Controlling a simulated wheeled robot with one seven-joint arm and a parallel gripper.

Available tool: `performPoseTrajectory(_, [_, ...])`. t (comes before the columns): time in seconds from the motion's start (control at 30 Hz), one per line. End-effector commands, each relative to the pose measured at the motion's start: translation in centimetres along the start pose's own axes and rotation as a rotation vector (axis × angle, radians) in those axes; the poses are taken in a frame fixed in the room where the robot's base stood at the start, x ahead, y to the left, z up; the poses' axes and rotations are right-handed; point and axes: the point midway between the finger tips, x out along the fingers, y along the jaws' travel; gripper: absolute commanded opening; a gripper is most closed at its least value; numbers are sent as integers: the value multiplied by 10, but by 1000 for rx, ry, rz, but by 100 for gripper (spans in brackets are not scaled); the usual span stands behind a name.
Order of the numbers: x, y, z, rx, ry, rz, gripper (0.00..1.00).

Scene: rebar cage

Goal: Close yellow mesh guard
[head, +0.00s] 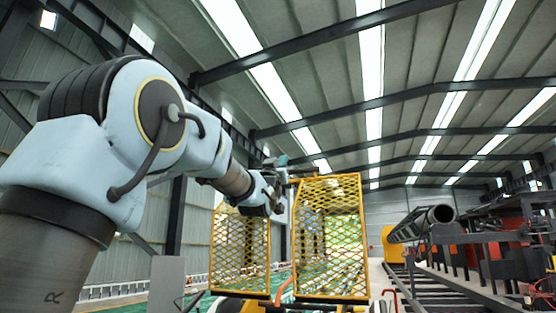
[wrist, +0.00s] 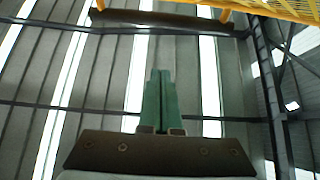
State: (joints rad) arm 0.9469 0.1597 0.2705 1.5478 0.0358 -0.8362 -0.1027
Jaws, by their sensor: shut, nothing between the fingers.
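The yellow mesh guard (head: 330,238) shows in the head view as a framed panel right of centre, with a second mesh panel (head: 240,248) to its left and a gap between them. In the wrist view, yellow mesh (wrist: 296,10) crosses the top right corner. My gripper (head: 282,160) is up near the top of the guard, by the gap between the panels. In the wrist view its green fingers (wrist: 160,74) are together, empty and pointing up toward the roof. I cannot tell whether it touches the guard.
A dark bar (wrist: 165,20) crosses the top of the wrist view, beyond the fingertips. At right in the head view are a pipe (head: 437,215) on a dark rack and orange-red machinery (head: 505,245). The grey wall (head: 25,130) stands to the left.

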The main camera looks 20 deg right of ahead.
Motion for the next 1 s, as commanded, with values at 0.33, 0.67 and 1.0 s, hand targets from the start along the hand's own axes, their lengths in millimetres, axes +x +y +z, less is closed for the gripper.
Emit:
performPoseTrajectory(0.33, [26,0,32,1,-2,0,0])
performPoseTrajectory(0.67, [25,0,39,1,0,0,0])
performPoseTrajectory(1.0, [32,0,44,1,-27,0,0])
